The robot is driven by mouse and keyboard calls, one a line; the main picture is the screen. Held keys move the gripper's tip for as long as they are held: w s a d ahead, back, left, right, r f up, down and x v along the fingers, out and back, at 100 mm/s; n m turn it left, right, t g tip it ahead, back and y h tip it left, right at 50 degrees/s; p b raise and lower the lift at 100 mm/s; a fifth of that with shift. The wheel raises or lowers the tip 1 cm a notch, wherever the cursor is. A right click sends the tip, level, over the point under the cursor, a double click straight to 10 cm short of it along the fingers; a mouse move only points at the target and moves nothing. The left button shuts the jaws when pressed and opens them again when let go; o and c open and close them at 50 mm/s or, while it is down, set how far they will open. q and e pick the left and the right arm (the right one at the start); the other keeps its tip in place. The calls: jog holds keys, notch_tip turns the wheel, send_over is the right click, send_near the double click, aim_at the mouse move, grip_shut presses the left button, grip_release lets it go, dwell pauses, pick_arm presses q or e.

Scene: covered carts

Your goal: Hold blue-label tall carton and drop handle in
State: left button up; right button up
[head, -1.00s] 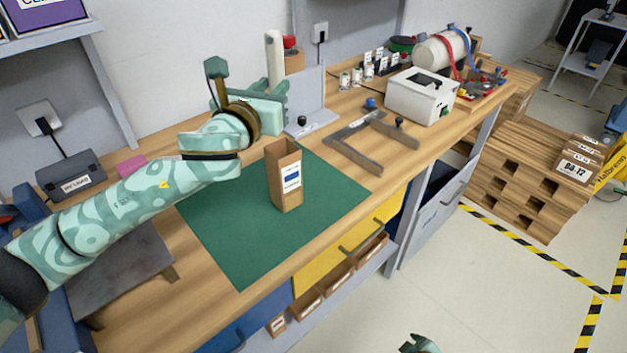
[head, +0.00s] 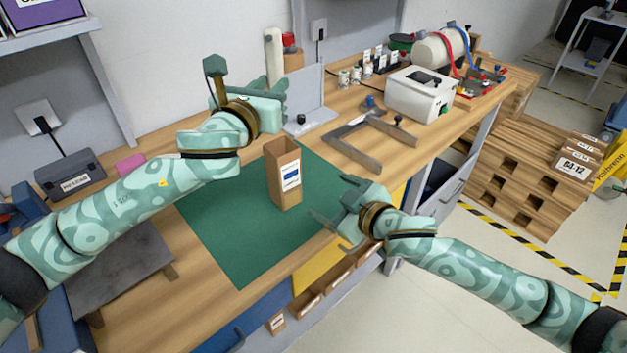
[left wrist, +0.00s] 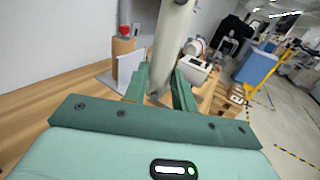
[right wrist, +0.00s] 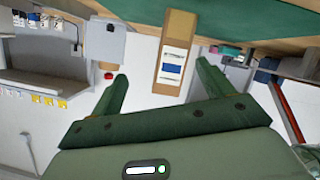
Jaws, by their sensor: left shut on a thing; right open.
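The tall brown carton with a blue label (head: 286,185) stands upright with an open top on the green mat (head: 235,235). My left gripper (head: 280,100) is shut on the pale cylindrical handle (head: 273,55), held upright above the bench behind the carton. The handle also shows between the jaws in the left wrist view (left wrist: 168,50). My right gripper (head: 332,205) is open, just right of the carton at the mat's front edge. In the right wrist view the carton (right wrist: 176,60) lies between and beyond the open fingers, apparently untouched. The carton's inside bottom is hidden.
A grey angle plate (head: 308,95) stands behind the mat. A metal square frame (head: 365,140) lies right of it, before a white box device (head: 420,95). A dark grey plate (head: 120,265) lies left of the mat. The mat around the carton is clear.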

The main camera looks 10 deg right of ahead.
aim_at(290, 172)
jog(key=w+a+r+m, duration=0.2)
jog(key=a+r+m, duration=0.1)
jog(key=a+m, duration=0.15)
jog(key=shift+g, duration=0.4)
jog(key=x, duration=1.1)
jog(key=shift+w, duration=0.2)
jog(key=c, duration=1.1)
